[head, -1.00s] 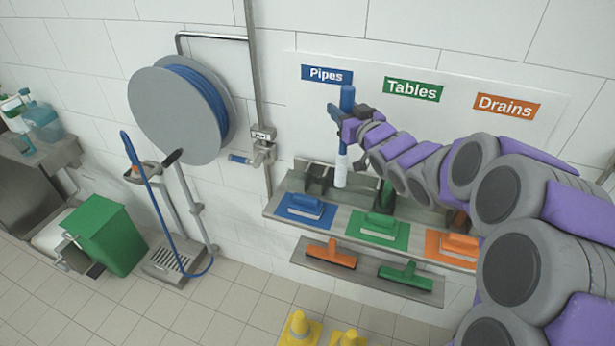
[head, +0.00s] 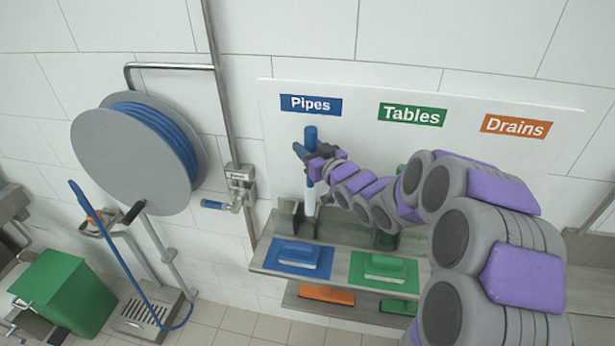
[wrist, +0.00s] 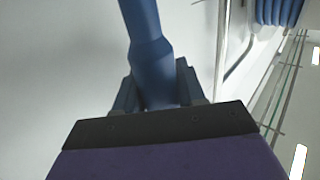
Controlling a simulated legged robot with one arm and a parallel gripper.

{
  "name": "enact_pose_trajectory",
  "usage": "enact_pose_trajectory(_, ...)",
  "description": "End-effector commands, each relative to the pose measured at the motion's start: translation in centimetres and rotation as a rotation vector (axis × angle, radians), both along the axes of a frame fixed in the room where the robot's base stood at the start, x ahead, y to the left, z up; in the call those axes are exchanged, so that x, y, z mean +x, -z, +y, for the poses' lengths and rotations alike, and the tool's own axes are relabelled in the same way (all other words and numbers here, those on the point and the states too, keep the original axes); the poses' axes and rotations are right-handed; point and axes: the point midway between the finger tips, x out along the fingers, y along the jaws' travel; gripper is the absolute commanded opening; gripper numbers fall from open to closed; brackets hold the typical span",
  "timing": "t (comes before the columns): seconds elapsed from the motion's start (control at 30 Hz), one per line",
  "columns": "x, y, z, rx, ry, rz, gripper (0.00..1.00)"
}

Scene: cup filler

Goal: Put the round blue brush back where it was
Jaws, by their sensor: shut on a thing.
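The round blue brush (head: 310,135) is upright, with its blue handle on top and its white bristle end (head: 310,201) pointing down. My gripper (head: 306,158) is shut on the blue handle. The brush is in front of the white board, below the blue Pipes sign (head: 311,105) and above the left part of the metal shelf (head: 340,262). In the wrist view the blue handle (wrist: 145,35) rises from between the jaws. Upright metal holders (head: 287,215) stand at the shelf's back; whether the bristle end touches one cannot be told.
A blue brush (head: 298,256) and a green brush (head: 384,268) lie on the shelf. An orange brush (head: 327,294) is on the lower shelf. A hose reel (head: 140,155) and a tap (head: 225,204) are at left. My arm hides the shelf's right side.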

Motion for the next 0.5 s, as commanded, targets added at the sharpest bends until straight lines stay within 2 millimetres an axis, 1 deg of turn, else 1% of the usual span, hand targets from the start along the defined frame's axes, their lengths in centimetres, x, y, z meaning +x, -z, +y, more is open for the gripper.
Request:
enact_pose_trajectory(0.03,0.0,1.3,0.3,-0.002,-0.002,0.003,0.09)
enact_pose_trajectory(0.13,0.0,2.8,0.5,-0.002,-0.002,-0.001,0.09)
enact_pose_trajectory(0.2,0.0,3.6,0.4,-0.001,-0.002,-0.002,0.09)
enact_pose_trajectory(0.37,0.0,4.3,-0.2,0.003,-0.002,-0.002,0.09)
enact_pose_trajectory(0.5,0.0,5.9,-0.7,0.008,0.0,-0.001,0.09)
